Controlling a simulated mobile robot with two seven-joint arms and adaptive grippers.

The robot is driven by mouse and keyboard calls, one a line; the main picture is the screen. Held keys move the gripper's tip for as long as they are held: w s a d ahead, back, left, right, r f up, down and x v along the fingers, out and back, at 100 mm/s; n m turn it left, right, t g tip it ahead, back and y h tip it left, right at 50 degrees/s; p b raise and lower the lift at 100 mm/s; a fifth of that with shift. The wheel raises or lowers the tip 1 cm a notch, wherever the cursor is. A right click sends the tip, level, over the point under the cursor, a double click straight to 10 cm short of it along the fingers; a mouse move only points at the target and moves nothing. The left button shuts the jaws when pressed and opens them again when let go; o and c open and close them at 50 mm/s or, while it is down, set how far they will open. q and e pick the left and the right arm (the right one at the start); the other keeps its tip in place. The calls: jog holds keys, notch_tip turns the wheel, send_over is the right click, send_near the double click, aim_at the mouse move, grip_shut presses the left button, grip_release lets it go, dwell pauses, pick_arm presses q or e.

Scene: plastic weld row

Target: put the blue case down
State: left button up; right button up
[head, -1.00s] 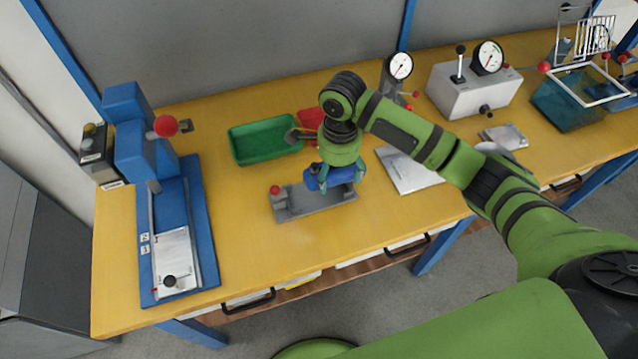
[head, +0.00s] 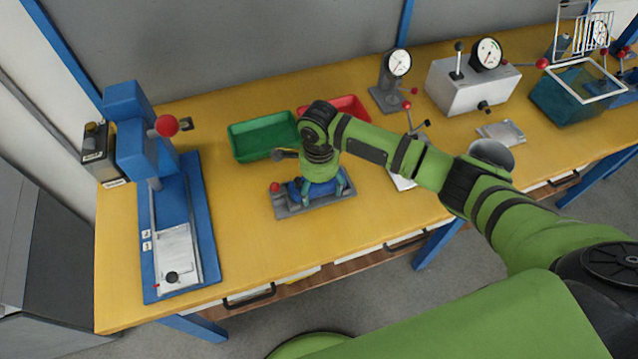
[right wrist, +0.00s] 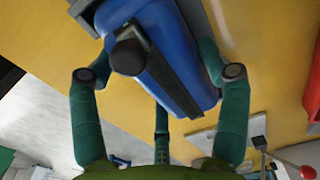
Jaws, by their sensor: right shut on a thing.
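The blue case (head: 298,187) is in my right gripper (head: 319,194), low over the grey fixture plate (head: 288,210) with the red knob at its left end. I cannot tell whether the case touches the plate. In the right wrist view the case (right wrist: 172,28) lies between the green fingers, with a black bar and round knob along its face. The right gripper is shut on it. The gripper and wrist hide part of the case and plate in the head view. My left gripper is not in view.
A green bin (head: 262,139) and a red bin (head: 350,109) stand behind the fixture. A blue press (head: 170,215) stands at the left. A gauge stand (head: 392,85) and a grey gauge box (head: 470,88) are behind right. The yellow table is clear between press and fixture.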

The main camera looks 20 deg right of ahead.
jog(key=o, duration=1.2)
notch_tip(320, 180, up, 12)
jog(key=shift+r+b, duration=0.15)
jog(key=shift+b, duration=0.2)
